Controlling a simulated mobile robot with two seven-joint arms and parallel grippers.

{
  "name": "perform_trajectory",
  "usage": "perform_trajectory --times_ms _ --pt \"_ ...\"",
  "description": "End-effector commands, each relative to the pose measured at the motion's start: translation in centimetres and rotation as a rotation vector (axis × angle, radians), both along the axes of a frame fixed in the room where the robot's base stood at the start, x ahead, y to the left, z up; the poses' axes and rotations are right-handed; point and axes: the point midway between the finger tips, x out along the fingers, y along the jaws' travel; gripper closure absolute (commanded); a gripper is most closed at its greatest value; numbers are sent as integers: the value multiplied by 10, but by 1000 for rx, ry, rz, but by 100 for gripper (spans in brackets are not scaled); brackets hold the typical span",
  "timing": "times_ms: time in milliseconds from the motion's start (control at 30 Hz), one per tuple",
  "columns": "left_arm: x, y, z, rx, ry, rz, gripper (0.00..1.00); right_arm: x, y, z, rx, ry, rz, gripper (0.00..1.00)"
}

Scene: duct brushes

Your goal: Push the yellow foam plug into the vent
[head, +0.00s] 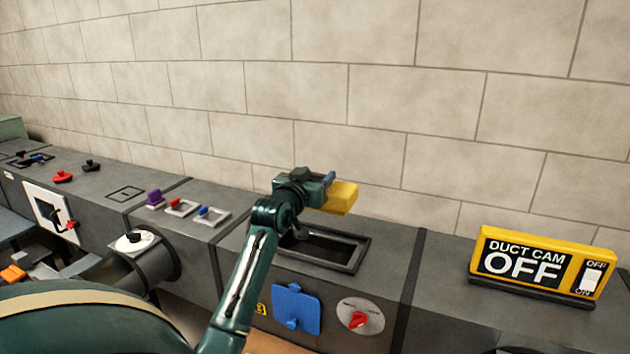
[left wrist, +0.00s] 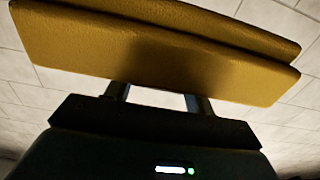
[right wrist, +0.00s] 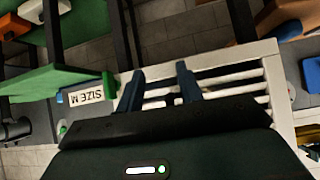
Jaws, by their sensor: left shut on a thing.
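The yellow foam plug (head: 342,199) is held in the jaws of my left gripper (head: 326,188), above the duct top in the head view. In the left wrist view the plug (left wrist: 150,58) is a wide yellow slab across the fingers of my left gripper (left wrist: 158,98). A dark rectangular vent opening with a raised grey frame (head: 352,262) lies below the plug, and the plug is apart from it. My gripper and arm hide part of its left side. My right gripper (right wrist: 161,82) is open and empty in the right wrist view, in front of a white slatted surface (right wrist: 283,100).
A yellow "DUCT CAM OFF" sign (head: 540,263) stands to the right on the duct. A blue plate (head: 296,308) and a red knob (head: 358,320) are on the front face. Small switches (head: 180,207) sit left of the vent. A block wall (head: 380,90) rises behind.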

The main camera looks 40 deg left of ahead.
Motion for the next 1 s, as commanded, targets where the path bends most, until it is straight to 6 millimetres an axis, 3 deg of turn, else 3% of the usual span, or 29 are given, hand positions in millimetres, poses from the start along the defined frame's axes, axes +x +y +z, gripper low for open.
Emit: perform_trajectory --times_ms 200,500,1000 --pt "0 0 -1 0 0 0 75 0 1 0 1 -2 1 64" --pt "-1 0 -52 0 2 -1 75 5 2 -3 13 -23 -5 64" --pt "-1 -1 -82 -2 -2 -2 75 6 11 -17 41 -54 4 64"
